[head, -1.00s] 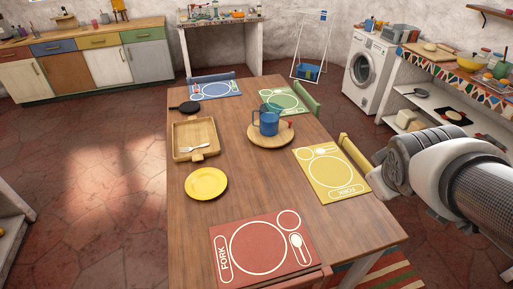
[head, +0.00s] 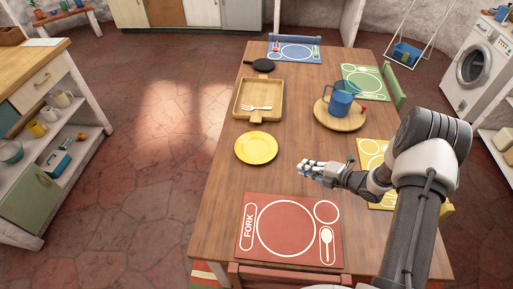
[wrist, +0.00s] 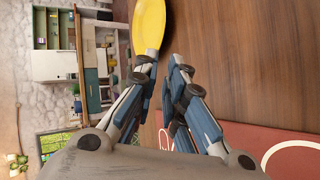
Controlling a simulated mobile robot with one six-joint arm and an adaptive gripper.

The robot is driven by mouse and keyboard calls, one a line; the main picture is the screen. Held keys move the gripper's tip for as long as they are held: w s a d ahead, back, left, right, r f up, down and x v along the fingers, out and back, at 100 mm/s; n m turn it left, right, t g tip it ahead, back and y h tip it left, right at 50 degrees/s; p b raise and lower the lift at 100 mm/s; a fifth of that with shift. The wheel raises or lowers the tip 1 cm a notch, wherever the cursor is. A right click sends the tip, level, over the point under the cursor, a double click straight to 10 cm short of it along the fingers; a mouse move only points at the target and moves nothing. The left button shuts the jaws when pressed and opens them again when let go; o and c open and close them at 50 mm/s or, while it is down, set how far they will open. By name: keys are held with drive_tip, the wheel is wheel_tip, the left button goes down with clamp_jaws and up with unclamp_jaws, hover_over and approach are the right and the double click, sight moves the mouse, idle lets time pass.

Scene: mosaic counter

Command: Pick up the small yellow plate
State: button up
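The small yellow plate (head: 256,148) lies flat on the wooden table, left of the middle, between the wooden tray and the red placemat. In the wrist view the plate (wrist: 149,22) shows at the top, just beyond the fingertips. My gripper (head: 305,169) is over the table to the right of the plate, apart from it. In the wrist view its two fingers (wrist: 164,62) stand apart with nothing between them, so it is open and empty.
A wooden tray (head: 240,110) with a fork lies behind the plate. A blue jug (head: 341,100) stands on a round board (head: 330,119) to the right. A red placemat (head: 252,250) lies in front. The table's left edge is close to the plate.

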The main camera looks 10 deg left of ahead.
drive_tip(key=b, duration=0.3)
approach(270, 159)
drive_tip(key=x, duration=0.3)
drive_tip(key=shift+w+f, duration=0.15)
drive_tip(key=b+x, duration=0.2)
drive_tip(key=x, duration=0.3)
drive_tip(key=shift+s+a, duration=0.1)
drive_tip(key=shift+s, duration=0.1)
drive_tip(key=shift+w+a, duration=0.15)
drive_tip(key=shift+c, duration=0.2)
clamp_jaws()
